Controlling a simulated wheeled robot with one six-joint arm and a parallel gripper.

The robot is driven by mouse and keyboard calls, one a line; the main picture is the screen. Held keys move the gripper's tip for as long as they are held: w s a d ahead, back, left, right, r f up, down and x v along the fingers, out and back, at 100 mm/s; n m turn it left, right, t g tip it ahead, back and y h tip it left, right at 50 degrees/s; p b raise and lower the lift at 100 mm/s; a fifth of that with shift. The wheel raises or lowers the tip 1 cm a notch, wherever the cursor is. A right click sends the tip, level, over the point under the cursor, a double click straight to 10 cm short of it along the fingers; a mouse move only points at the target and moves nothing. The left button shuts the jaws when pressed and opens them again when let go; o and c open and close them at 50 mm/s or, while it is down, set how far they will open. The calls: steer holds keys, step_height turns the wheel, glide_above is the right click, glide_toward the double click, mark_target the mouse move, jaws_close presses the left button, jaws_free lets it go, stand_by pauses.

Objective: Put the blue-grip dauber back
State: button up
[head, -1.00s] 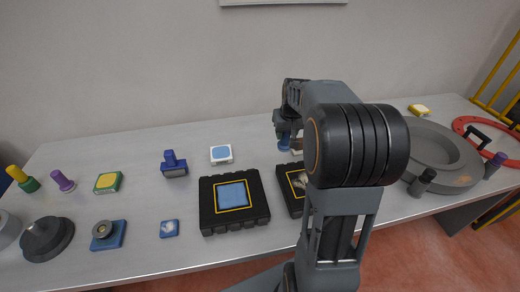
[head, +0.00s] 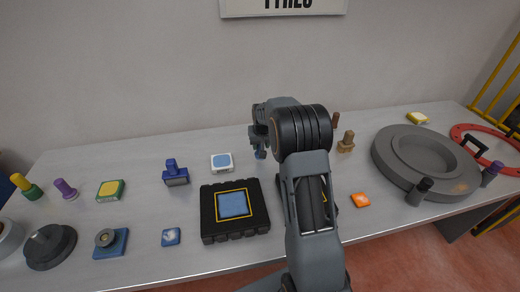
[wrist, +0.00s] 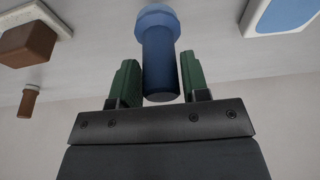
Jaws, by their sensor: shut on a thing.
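The blue-grip dauber (wrist: 159,65) is between the green finger pads of my gripper (wrist: 160,80) in the wrist view, which is shut on its blue handle. Its wider, paler blue end points to the top of that picture. In the head view a small bit of the blue dauber (head: 260,154) shows below my gripper (head: 259,142), over the back of the table. My arm hides much of the gripper there. I cannot tell whether the dauber's end touches the table.
A white pad with a blue top (head: 222,162) is just left of the gripper. A black tray with a blue square (head: 222,223) lies in front. My arm largely hides another dark tray. A wooden stamp (head: 346,142) and an orange tile (head: 361,200) are to the right.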

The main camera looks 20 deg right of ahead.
steer(key=shift+s+x, duration=0.1)
steer(key=shift+x, duration=0.7)
steer(key=shift+s+x, duration=0.15)
steer(key=shift+x, duration=0.65)
steer(key=o, duration=1.1)
steer(key=shift+a, duration=0.15)
steer(key=shift+f, duration=0.15)
steer(key=d+b+v, duration=0.1)
steer(key=v, duration=1.2)
steer(key=s+a+r+n, duration=0.1)
steer(key=s+a+r, duration=0.4)
steer(key=s+a, duration=0.45)
steer(key=s+a+f, duration=0.1)
steer(key=s, duration=0.7)
steer(key=s+a+f+n, duration=0.1)
steer(key=s+a, duration=0.1)
steer(key=s, duration=0.7)
steer(key=shift+a+f+n+y+p, duration=0.2)
steer(key=shift+f+n+y+p, duration=0.05)
steer(key=shift+n+y+p, duration=0.1)
